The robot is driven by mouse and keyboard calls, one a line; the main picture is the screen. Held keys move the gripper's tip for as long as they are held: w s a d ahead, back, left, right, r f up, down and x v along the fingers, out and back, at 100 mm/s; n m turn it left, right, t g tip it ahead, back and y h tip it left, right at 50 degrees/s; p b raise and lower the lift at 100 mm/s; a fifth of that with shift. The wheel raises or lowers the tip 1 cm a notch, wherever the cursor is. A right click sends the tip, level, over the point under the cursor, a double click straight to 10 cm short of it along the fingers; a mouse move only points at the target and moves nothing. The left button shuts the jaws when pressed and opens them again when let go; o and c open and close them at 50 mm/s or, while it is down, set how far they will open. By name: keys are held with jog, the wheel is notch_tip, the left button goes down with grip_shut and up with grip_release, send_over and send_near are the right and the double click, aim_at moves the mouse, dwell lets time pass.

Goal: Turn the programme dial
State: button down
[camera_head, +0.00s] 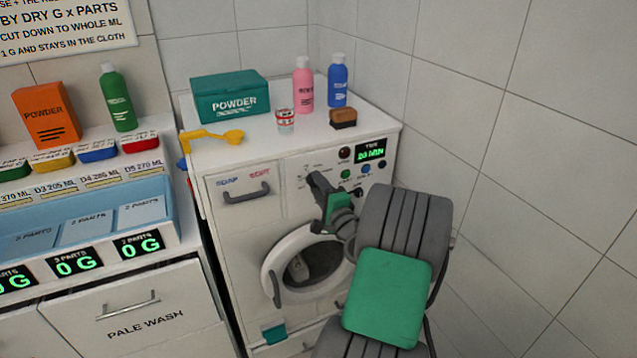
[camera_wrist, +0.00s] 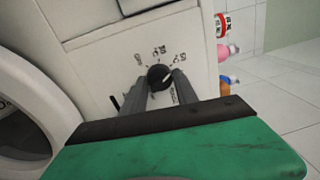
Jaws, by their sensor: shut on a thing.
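The programme dial (camera_wrist: 158,77) is a round black knob with a light pointer mark, on the washing machine's white front panel, with small printed labels around it. My gripper (camera_wrist: 161,84) has its two dark fingers on either side of the dial and is shut on it. In the head view my gripper (camera_head: 313,182) reaches the panel of the washing machine (camera_head: 232,225) between the drawer and the buttons, and hides the dial there. The pointer mark in the wrist view slants toward the upper right; which label it meets is too small to read.
Right of the dial are buttons and a lit green display (camera_head: 371,153). Left is the detergent drawer handle (camera_head: 247,192); below is the round door (camera_head: 300,264).

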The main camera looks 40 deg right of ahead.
jog(key=shift+m, duration=0.6)
jog(key=c, duration=1)
grip_release()
jog(key=shift+o, duration=0.2)
jog(key=shift+s, duration=0.1)
jog(key=b+v, duration=0.1)
jog(key=v, duration=0.6)
jog(key=shift+s, duration=0.3)
jog(key=shift+a, duration=0.1)
